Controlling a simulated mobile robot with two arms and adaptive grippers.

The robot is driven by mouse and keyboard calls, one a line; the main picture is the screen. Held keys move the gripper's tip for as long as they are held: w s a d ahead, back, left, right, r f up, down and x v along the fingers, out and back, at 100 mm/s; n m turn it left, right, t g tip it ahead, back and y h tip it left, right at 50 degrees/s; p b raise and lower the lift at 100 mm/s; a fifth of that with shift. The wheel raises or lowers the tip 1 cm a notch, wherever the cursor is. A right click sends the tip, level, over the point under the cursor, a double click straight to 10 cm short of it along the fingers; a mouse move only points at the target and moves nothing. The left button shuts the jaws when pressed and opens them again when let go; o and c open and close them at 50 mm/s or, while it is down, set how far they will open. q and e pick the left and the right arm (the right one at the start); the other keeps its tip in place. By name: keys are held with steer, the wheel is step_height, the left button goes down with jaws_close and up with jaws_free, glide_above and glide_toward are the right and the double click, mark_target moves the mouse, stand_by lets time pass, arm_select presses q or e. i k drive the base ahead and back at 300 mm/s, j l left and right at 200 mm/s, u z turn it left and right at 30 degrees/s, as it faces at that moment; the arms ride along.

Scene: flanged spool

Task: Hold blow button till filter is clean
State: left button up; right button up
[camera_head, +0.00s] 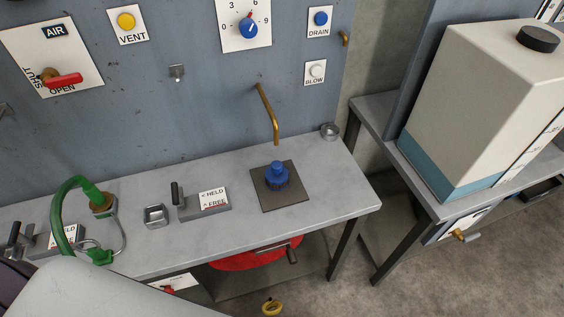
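The BLOW button (316,71) is a round white button on a small white plate, on the wall panel at the upper right. Nothing touches it. I cannot tell for certain which thing is the filter. A blue ribbed piece with a knob-like top (276,176) stands upright on a dark square plate (284,201) on the bench, near a bent brass pipe (268,112). Neither of my grippers shows; a pale part of my arm fills the lower left corner.
The DRAIN button (320,19) is above BLOW, and a brass hook (344,39) is to the right. The grey bench (334,184) holds a HELD/FREE lever (204,203) and a green hose (66,205). A cream tank (485,100) stands on the right-hand table.

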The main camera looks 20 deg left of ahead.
mark_target(315, 69)
steer(key=u, duration=1.5)
steer(key=k+l+u, duration=0.15)
steer(key=k+u, duration=0.5)
steer(key=k+j+z, duration=0.1)
steer(key=z, duration=1.4)
steer(key=k+l, duration=0.05)
